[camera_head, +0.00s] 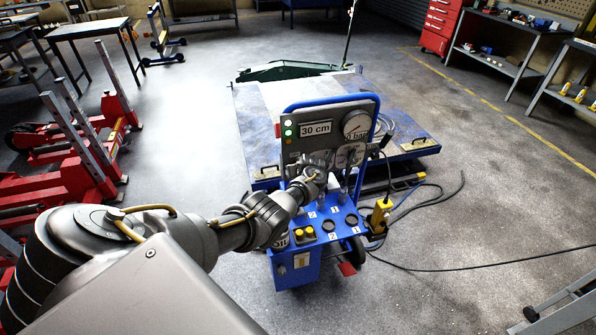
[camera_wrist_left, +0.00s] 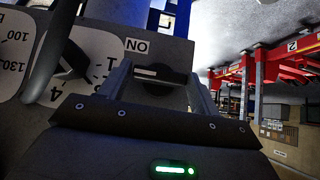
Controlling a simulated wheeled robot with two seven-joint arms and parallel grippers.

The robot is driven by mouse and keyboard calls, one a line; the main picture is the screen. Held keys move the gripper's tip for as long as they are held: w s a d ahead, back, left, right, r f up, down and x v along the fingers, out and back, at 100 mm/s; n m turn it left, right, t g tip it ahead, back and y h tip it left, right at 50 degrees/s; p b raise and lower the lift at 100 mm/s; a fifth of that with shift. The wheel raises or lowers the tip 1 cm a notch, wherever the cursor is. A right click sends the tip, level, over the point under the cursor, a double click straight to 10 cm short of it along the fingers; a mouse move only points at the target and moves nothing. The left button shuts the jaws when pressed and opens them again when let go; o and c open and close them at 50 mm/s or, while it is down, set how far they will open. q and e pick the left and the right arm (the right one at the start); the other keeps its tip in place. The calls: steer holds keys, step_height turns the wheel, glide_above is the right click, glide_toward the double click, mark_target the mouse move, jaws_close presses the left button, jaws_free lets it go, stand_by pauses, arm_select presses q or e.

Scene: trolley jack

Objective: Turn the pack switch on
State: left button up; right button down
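The blue wheeled pack (camera_head: 292,268) stands in the middle of the head view. Its upright grey panel carries a "30 cm" display (camera_head: 316,128), a round gauge (camera_head: 356,125) and green lit lamps (camera_head: 288,127). My left gripper (camera_head: 318,166) is at the lower part of this panel. In the left wrist view my left gripper's two fingers (camera_wrist_left: 160,84) stand apart, with a dark knob-like part (camera_wrist_left: 160,73), apparently the switch, between them. Whether they press on it is unclear. An "ON" label (camera_wrist_left: 137,45) appears upside down beside it. My right gripper is not in view.
A blue lift platform (camera_head: 250,130) lies behind the pack, with a green jack (camera_head: 285,71) beyond. Red stands (camera_head: 100,150) are at the left. A yellow pendant (camera_head: 380,215) hangs at the pack's right, and black cable (camera_head: 455,262) crosses the otherwise open right floor.

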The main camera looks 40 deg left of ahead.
arm_select(q)
steer(key=o, duration=0.3)
steer(key=p+v, duration=0.3)
steer(key=v, duration=0.7)
steer(key=shift+d+r, duration=0.25)
steer(key=shift+d, duration=0.05)
steer(key=shift+s, duration=0.15)
